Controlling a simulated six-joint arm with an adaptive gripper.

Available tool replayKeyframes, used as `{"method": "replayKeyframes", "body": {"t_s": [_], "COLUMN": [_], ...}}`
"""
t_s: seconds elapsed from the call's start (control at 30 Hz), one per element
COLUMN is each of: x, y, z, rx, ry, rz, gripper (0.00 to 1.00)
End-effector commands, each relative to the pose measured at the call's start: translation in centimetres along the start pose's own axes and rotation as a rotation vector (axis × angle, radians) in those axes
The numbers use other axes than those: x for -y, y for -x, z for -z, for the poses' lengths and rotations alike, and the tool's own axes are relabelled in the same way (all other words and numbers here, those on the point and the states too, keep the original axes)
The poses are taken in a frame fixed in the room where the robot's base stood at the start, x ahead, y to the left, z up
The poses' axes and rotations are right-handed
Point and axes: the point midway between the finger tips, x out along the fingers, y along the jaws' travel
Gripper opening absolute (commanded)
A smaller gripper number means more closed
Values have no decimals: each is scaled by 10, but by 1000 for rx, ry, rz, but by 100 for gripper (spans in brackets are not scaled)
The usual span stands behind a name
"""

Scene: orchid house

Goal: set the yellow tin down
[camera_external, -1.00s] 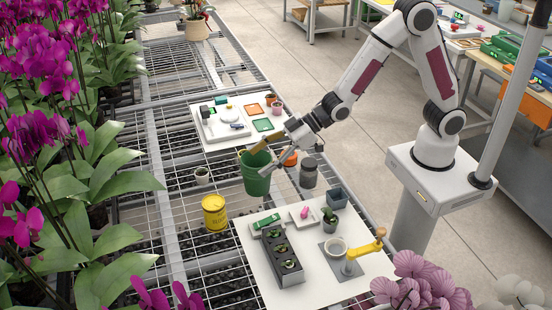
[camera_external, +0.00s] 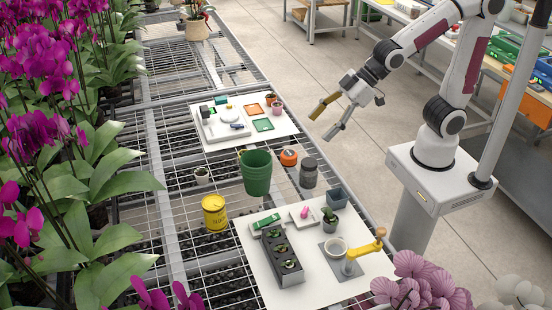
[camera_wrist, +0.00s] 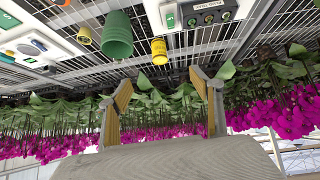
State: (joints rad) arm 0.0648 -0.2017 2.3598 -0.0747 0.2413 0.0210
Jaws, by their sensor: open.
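The yellow tin (camera_external: 214,213) stands upright on the wire bench, left of the front white board. It also shows in the wrist view (camera_wrist: 159,52). My gripper (camera_external: 325,122) is open and empty, raised over the right edge of the bench, well above and to the right of the tin. In the wrist view its two fingers (camera_wrist: 162,105) are spread wide with nothing between them.
A green pot (camera_external: 257,175) stands right of the tin, with an orange item (camera_external: 289,157) and a dark jar (camera_external: 308,173) beyond it. The front white board (camera_external: 322,280) holds a black planter (camera_external: 284,258) and small pots. A back board (camera_external: 217,143) holds small items.

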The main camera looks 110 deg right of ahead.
Motion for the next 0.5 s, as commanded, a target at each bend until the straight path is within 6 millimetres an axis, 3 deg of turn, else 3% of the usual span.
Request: {"method": "replayKeyframes", "body": {"t_s": [0.5], "x": [14], "y": [97], "z": [-76], "rx": [137], "ry": [-2], "rz": [27], "gripper": [65]}}
